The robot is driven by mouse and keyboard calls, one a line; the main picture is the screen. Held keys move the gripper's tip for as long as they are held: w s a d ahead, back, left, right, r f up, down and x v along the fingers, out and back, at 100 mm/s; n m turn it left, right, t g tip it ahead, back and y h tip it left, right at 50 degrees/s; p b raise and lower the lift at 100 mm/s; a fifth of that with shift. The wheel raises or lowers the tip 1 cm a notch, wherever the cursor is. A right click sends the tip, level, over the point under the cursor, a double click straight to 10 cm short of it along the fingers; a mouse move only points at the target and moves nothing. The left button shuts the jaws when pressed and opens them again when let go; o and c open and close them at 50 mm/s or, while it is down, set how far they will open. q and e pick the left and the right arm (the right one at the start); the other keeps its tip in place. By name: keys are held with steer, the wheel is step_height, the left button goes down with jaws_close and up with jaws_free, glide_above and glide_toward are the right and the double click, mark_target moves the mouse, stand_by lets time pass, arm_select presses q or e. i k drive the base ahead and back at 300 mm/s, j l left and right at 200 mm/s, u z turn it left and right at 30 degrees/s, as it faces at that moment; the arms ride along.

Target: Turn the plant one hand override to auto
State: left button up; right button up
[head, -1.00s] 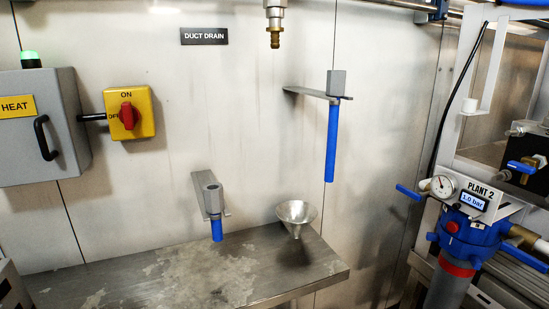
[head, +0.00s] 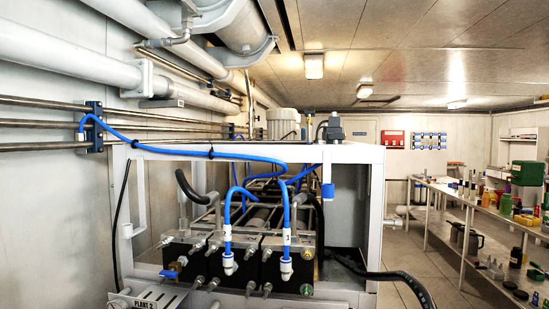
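No plant one hand override can be made out in the head view. A plate marked "PLANT 2" (head: 143,302) shows at the bottom left, cut by the picture edge. Behind it stands a white-framed plant (head: 350,152) with black blocks (head: 285,258), blue hoses (head: 187,148) and metal fittings. A red panel (head: 393,139) hangs on the far wall, too small to read. Neither of my grippers is in view.
Pipes (head: 75,55) run along the left wall. A long shelf bench (head: 455,200) with bottles and tools stands on the right. A black hose (head: 385,275) hangs beside the plant frame. Clear floor (head: 400,245) lies between frame and bench.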

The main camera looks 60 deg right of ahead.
mark_target(335, 136)
steer(key=l+z, duration=0.1)
steer(key=z, duration=0.6)
steer(key=i+l+z, duration=0.1)
steer(key=z, duration=0.3)
